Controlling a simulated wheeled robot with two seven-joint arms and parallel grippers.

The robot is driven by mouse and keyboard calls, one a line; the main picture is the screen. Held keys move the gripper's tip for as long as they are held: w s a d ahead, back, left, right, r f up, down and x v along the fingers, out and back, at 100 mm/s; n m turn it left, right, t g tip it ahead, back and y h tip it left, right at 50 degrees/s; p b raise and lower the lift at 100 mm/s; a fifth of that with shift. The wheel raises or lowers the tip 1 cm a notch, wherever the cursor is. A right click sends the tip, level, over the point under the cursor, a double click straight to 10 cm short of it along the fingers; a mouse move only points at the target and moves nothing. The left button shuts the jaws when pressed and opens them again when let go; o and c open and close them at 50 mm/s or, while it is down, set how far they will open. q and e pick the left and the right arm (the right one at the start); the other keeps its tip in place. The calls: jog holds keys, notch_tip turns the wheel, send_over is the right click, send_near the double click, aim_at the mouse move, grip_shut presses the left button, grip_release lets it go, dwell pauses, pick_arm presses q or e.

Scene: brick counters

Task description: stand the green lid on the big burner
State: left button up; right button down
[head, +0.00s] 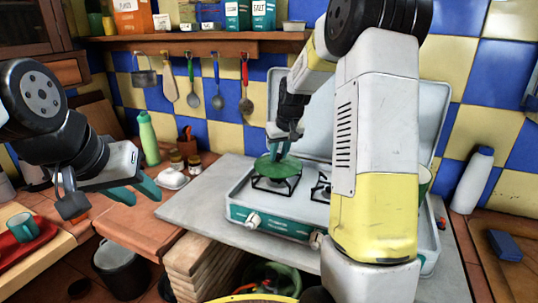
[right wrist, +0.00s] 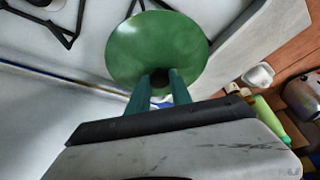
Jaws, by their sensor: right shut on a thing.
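The green lid (head: 272,169) is level over the left burner (head: 268,186) of the white camping stove. Whether it touches the grate cannot be told. My right gripper (head: 281,148) is shut on the lid's knob from above. Another burner grate (right wrist: 48,20) shows beside the lid there. My right arm hides much of the right burner (head: 321,190). My left gripper (head: 146,188) is open and empty, away at the left.
The stove's raised cover (head: 312,120) stands behind the burners. A green bottle (head: 149,139), jars (head: 177,161) and a white dish (head: 172,180) are left of the stove. Utensils (head: 217,97) hang behind. A white bottle (head: 472,180) stands at the right. The grey slab (head: 195,208) is clear at left.

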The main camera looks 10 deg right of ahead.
jog(key=shift+f, duration=0.5)
jog(key=shift+f, duration=0.15)
jog(key=shift+f, duration=0.1)
jog(key=c, duration=1.1)
grip_release()
jog(key=shift+f, duration=0.1)
jog(key=shift+c, duration=0.2)
